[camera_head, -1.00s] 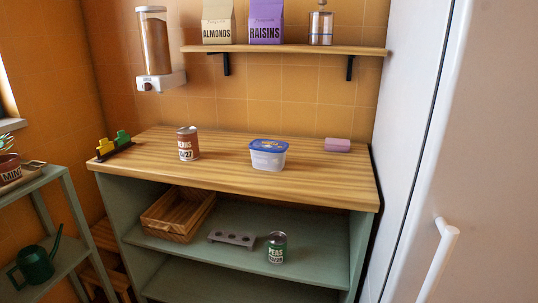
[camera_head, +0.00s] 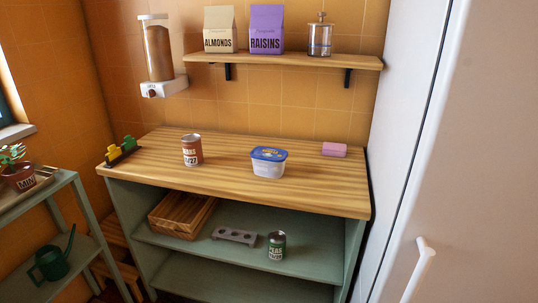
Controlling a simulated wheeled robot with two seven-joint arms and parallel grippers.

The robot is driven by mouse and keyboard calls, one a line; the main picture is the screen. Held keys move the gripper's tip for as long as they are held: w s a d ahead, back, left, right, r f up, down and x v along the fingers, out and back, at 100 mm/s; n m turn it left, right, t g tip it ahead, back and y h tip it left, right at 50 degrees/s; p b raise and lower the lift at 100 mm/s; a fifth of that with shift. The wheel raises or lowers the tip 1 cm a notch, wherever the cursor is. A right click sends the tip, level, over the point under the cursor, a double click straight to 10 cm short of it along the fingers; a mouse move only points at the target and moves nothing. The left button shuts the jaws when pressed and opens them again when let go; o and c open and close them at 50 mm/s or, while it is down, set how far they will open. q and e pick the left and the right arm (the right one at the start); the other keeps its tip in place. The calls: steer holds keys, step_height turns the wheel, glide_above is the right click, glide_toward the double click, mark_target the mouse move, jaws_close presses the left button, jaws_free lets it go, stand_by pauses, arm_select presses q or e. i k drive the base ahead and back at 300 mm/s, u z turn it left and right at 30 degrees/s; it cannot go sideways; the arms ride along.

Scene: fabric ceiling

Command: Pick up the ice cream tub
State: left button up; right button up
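The ice cream tub (camera_head: 268,163) is a small white tub with a blue lid. It stands upright on the wooden counter top (camera_head: 225,179), right of its middle and close to the front half. Nothing touches it or hides it. Neither of my grippers shows in the head view.
A bean can (camera_head: 192,150) stands left of the tub, and a pink block (camera_head: 334,150) lies to its right. A green and yellow item (camera_head: 122,149) sits at the counter's left end. A wall shelf (camera_head: 290,60) hangs above. A white fridge (camera_head: 450,150) borders the right. Counter between items is clear.

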mark_target(269, 163)
steer(key=k, duration=0.45)
steer(key=u, duration=1.5)
steer(key=i, duration=2)
steer(key=z, duration=2.4)
